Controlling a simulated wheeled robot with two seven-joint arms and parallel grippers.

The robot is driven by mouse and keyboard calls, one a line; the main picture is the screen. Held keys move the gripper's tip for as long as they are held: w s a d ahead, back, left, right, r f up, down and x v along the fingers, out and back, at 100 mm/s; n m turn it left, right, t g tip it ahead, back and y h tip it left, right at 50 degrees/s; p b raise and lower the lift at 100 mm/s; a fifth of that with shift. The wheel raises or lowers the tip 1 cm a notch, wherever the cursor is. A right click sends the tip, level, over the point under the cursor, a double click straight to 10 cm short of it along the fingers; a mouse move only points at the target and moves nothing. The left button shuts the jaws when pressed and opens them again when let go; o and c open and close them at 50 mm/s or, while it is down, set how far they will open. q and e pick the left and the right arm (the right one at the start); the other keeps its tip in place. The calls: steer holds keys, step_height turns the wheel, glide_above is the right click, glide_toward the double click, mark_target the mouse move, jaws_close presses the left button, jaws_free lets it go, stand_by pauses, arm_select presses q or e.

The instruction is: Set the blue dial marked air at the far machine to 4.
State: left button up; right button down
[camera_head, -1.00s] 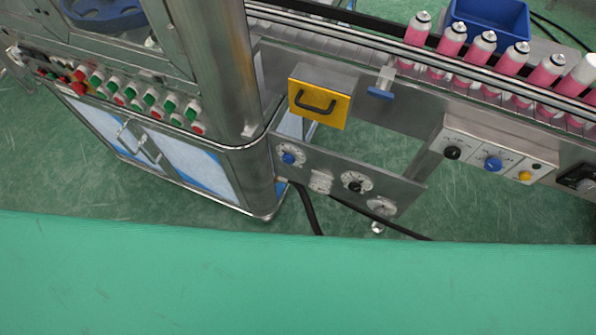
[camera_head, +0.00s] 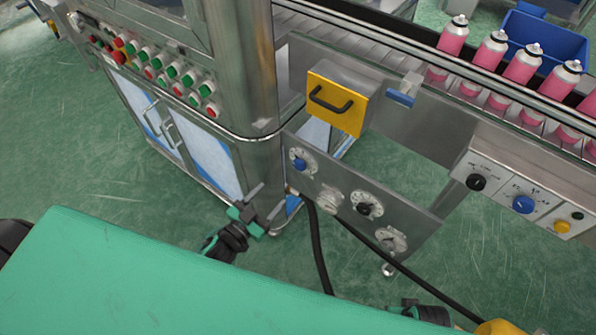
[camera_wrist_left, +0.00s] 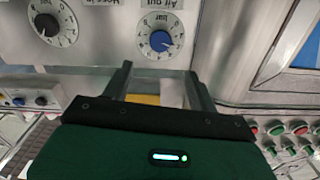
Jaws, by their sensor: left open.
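The blue dial (camera_head: 300,164) sits on a round white scale at the left end of the low steel panel. In the left wrist view the blue dial (camera_wrist_left: 160,40) appears upside down beside a label reading "Air out". Its scale numbers are too small to read surely. My left gripper (camera_head: 266,201) is open and empty, below and left of the dial in the head view. In the left wrist view its two fingers (camera_wrist_left: 160,78) point toward the dial, spread wider than the knob, apart from it.
Black dials (camera_head: 365,209) share the low panel. Another blue dial (camera_head: 523,204) is on the right panel. A yellow box with a black handle (camera_head: 338,102) is above. Black hoses (camera_head: 318,245) hang below. Pink cans (camera_head: 490,50) line the conveyor. A steel cabinet (camera_head: 180,135) stands left.

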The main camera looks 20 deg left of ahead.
mark_target(298, 166)
arm_select(q)
steer(key=x, duration=1.2)
steer(key=shift+w+f, duration=0.1)
steer(key=shift+w, duration=0.15)
steer(key=shift+c, duration=0.2)
steer(key=c, duration=1)
